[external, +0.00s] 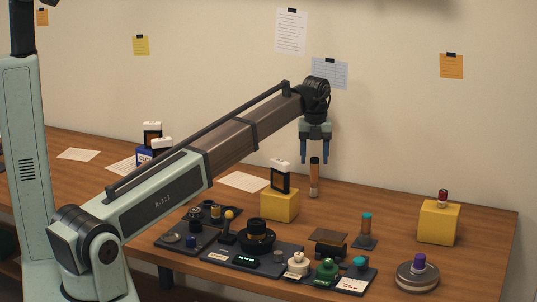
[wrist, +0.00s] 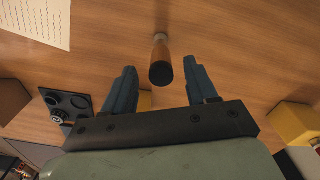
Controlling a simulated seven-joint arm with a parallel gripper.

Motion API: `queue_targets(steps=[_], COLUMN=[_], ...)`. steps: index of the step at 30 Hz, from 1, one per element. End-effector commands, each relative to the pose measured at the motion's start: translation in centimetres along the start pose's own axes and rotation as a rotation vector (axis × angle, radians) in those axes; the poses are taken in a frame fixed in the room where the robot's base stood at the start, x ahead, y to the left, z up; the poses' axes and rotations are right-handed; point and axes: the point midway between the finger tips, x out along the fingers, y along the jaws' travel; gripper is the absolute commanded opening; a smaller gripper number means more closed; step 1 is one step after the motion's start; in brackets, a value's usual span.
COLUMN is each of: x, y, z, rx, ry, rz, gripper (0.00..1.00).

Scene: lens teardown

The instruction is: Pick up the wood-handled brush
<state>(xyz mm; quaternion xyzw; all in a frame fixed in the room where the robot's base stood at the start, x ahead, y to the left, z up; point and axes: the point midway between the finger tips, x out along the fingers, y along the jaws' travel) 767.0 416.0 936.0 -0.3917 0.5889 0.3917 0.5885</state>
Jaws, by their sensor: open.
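The wood-handled brush (external: 314,177) stands upright on the table, with its brown handle up and its pale end down. In the wrist view the brush (wrist: 161,68) shows almost end-on, with the dark handle end towards the camera. My gripper (external: 314,160) is open and points down over the brush. In the external view the fingertips are level with the handle's top. In the wrist view the handle end appears between the two fingers of my gripper (wrist: 160,72), with a gap on each side. I cannot tell whether it is fully between them in depth.
A yellow block (external: 280,206) with a black-and-white item on top stands left of the brush. Dark trays (external: 225,255) with several lens parts lie nearer the front. Another yellow block (external: 438,222) stands at the right. The table around the brush is clear.

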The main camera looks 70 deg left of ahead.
Motion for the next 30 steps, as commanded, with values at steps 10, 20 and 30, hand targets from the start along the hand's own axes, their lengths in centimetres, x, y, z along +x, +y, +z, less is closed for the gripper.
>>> queue_targets(steps=[10, 20, 30], x=[3.9, 3.9, 3.9], y=[-0.1, -0.1, -0.1], z=[-0.2, -0.2, -0.2], rx=[0.000, 0.000, 0.000], ry=[0.000, -0.001, 0.000], rz=[0.000, 0.000, 0.000], gripper=[0.57, 0.45, 0.12])
